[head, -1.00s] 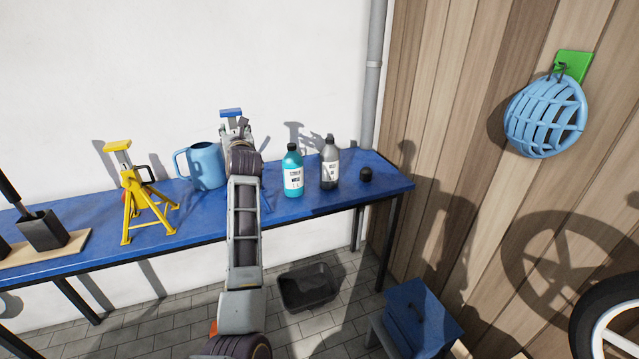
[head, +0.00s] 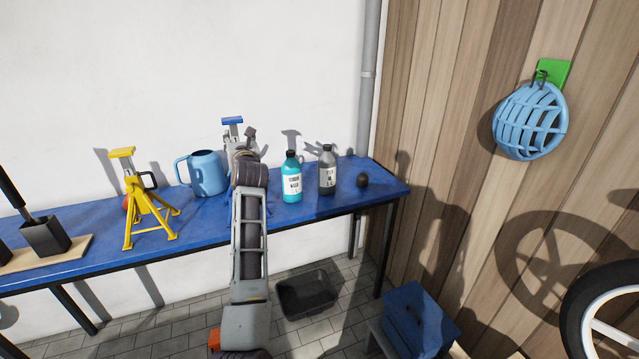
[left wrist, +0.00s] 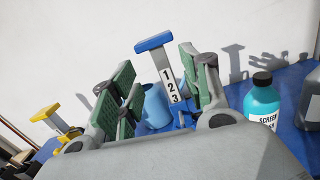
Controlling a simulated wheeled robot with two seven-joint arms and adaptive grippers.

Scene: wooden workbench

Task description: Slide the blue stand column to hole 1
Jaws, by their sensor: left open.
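The blue stand has a blue T-shaped top (head: 232,121) and stands on the bench behind my left gripper (head: 245,146). Its grey column (left wrist: 172,84), marked 1, 2, 3 from top to bottom, shows in the left wrist view. My left gripper, also in the left wrist view (left wrist: 158,65), is open, with its green-padded fingers apart. The column appears in the gap between them; I cannot tell whether it lies between the pads or beyond them. My arm hides the stand's lower part in the head view. My right gripper is not in view.
A blue mug (head: 207,174) and a yellow stand (head: 143,200) are left of my arm. A teal bottle (head: 291,179) and a grey bottle (head: 327,171) stand close on its right. The blue bench (head: 200,227) has bare room along its front.

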